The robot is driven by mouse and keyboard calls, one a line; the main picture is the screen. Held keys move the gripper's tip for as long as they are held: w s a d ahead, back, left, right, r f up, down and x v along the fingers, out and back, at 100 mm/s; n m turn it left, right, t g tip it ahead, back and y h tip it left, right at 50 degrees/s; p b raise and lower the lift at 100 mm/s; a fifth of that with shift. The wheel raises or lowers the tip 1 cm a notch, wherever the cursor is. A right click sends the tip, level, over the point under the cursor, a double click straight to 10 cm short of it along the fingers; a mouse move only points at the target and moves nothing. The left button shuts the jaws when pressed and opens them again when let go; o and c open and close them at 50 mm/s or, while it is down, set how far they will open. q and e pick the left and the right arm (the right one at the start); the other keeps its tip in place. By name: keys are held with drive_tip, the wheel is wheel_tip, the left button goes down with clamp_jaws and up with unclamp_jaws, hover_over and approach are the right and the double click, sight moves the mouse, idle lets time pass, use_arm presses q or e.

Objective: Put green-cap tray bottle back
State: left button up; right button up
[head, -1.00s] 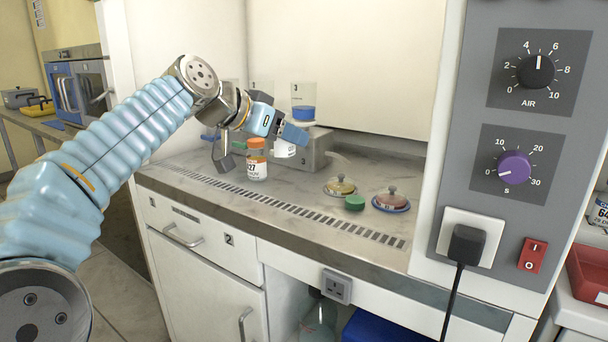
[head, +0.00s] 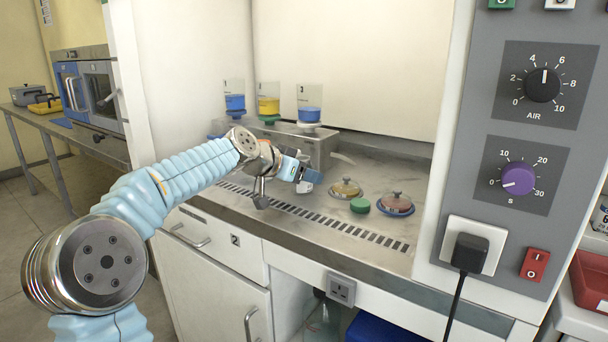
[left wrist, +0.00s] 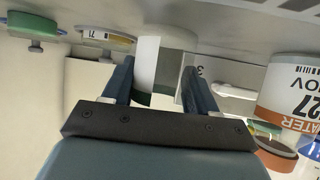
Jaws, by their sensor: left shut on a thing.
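My right gripper is not in view.
Blue (head: 235,103) and yellow (head: 268,105) reservoirs stand behind. The control panel (head: 585,100) bounds the right.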

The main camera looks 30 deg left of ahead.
use_arm(q)
drive_tip(key=o, duration=0.6)
drive_tip(key=shift+f, duration=0.1)
drive_tip(key=o, duration=0.5)
drive_tip(key=shift+r, duration=0.3)
drive_tip(key=shift+s+a, duration=0.2)
drive_tip(key=shift+s, duration=0.2)
drive_tip(key=b+v, duration=0.3)
drive_tip(key=v, duration=0.8)
drive_tip(key=shift+r, duration=0.2)
